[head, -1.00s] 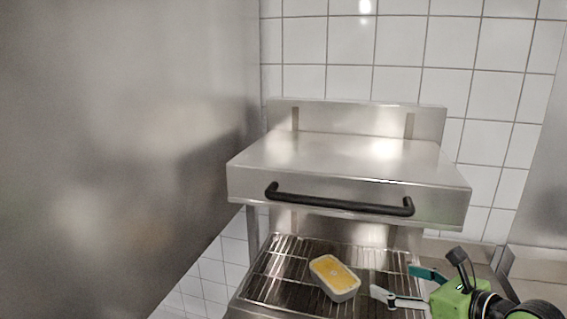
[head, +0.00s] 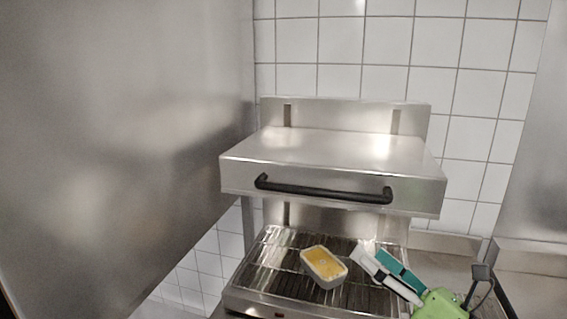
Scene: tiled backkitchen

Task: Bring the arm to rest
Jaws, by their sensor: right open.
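My right gripper (head: 388,267) comes in from the lower right, with a green body and one white and one teal finger. It is open and empty, over the right part of the wire rack (head: 272,262). Its fingers point up and left, a little to the right of the dish (head: 323,267). The dish is a small, pale oblong one with yellow contents, and it sits on the rack. The left gripper is not in view.
A steel grill hood (head: 330,160) with a black bar handle (head: 322,190) hangs above the rack. A large steel panel (head: 120,140) fills the left side. White tiles (head: 480,90) cover the back wall. A steel counter lies at the right (head: 530,255).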

